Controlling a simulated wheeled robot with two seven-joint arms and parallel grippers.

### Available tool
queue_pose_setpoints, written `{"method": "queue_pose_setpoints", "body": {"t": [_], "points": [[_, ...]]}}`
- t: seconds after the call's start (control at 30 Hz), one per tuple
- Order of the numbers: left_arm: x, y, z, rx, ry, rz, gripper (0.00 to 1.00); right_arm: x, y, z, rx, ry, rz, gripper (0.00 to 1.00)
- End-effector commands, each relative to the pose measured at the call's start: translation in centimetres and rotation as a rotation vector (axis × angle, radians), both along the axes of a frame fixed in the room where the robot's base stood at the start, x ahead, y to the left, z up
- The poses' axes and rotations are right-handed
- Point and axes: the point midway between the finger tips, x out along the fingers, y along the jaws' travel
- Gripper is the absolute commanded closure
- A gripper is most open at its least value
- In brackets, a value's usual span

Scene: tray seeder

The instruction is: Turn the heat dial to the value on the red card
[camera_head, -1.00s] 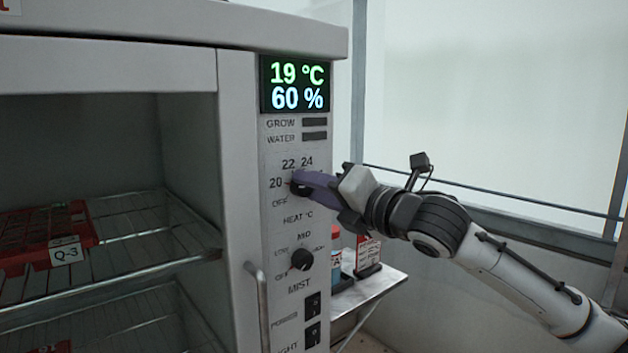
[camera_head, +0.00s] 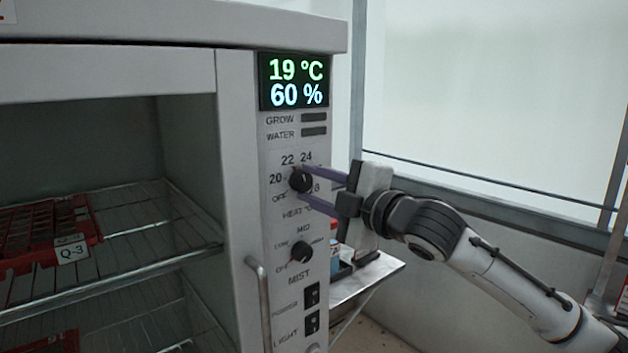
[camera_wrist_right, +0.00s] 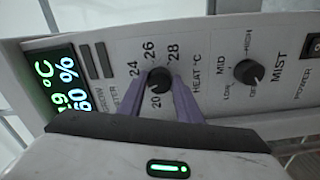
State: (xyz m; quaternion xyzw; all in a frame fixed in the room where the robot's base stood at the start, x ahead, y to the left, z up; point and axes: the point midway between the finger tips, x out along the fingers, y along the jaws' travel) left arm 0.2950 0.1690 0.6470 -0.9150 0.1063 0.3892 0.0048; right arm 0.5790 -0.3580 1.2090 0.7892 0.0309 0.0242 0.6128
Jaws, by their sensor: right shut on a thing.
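The heat dial (camera_head: 301,181) is a round black knob on the cabinet's control panel, under the numbers 22 and 24. My right gripper (camera_head: 302,183) has its purple fingers on either side of this knob, shut on it. The wrist view shows the dial (camera_wrist_right: 159,80) between the two fingers, among the numbers 20, 24, 26 and 28. The display (camera_head: 296,82) reads 19 °C and 60 %. No red card is clearly readable. My left gripper is out of view.
The black mist knob (camera_head: 302,252) sits below the heat dial, with power and light switches under it. A vertical handle (camera_head: 262,305) stands out at the lower left. Red trays (camera_head: 48,235) lie on wire shelves. A small side table (camera_head: 372,276) stands behind the panel.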

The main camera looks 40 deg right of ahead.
Motion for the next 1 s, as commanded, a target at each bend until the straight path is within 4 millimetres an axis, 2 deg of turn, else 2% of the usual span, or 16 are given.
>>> {"method": "queue_pose_setpoints", "body": {"t": [0.63, 1.0], "points": [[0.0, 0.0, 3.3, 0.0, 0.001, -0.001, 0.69, 0.0, 0.2, -0.2, 0.619, 0.053, 0.001, 0.91], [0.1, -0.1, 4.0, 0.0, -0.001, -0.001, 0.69, 0.0, 0.4, -0.4, 0.97, 0.079, 0.001, 0.91]]}}
